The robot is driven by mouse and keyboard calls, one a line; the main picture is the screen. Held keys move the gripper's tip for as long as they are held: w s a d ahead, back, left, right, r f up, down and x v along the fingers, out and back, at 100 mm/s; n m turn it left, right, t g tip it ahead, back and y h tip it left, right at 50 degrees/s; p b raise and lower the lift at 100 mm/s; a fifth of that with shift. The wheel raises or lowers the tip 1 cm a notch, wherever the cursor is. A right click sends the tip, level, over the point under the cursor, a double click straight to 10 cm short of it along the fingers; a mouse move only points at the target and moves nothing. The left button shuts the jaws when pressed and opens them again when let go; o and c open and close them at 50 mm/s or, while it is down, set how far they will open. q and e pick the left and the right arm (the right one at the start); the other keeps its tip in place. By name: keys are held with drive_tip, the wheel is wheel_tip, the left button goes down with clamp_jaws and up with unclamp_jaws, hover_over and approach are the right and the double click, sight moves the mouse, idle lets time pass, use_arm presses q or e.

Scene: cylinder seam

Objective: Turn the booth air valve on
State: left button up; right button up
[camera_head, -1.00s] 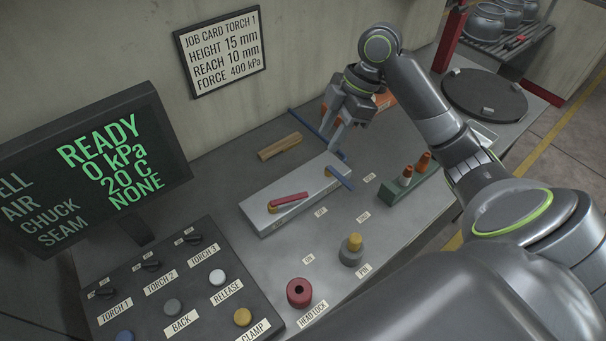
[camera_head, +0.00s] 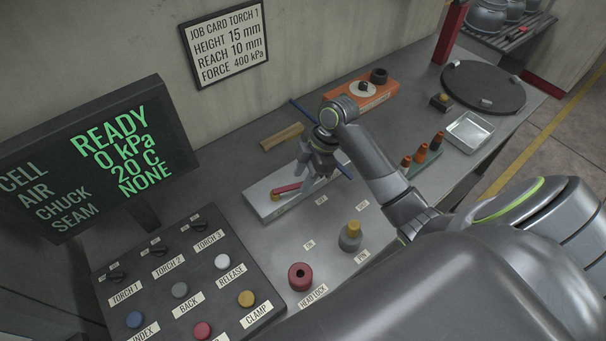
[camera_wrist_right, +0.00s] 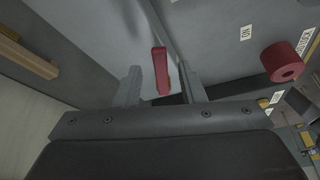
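I cannot tell from the small labels which lever is the booth air valve. My right gripper (camera_head: 308,178) is over the box beside the red lever and partly hides the box. In the right wrist view the red lever (camera_wrist_right: 161,70) shows between the two spread fingers, with gaps on both sides. My left gripper is not in view.
The screen (camera_head: 100,160) reads READY, air 0 kPa. A button panel (camera_head: 150,290) is at the front left. A red head lock knob (camera_head: 300,276) and a yellow-topped pin (camera_head: 351,236) stand in front of the box. A wooden bar (camera_head: 281,137) lies behind it.

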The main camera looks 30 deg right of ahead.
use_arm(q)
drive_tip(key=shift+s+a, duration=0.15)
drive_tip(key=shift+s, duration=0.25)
use_arm(e)
drive_tip(key=shift+a+f, duration=0.15)
drive_tip(key=shift+f, duration=0.15)
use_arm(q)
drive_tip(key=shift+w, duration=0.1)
use_arm(e)
clamp_jaws()
drive_tip(key=shift+w, duration=0.1)
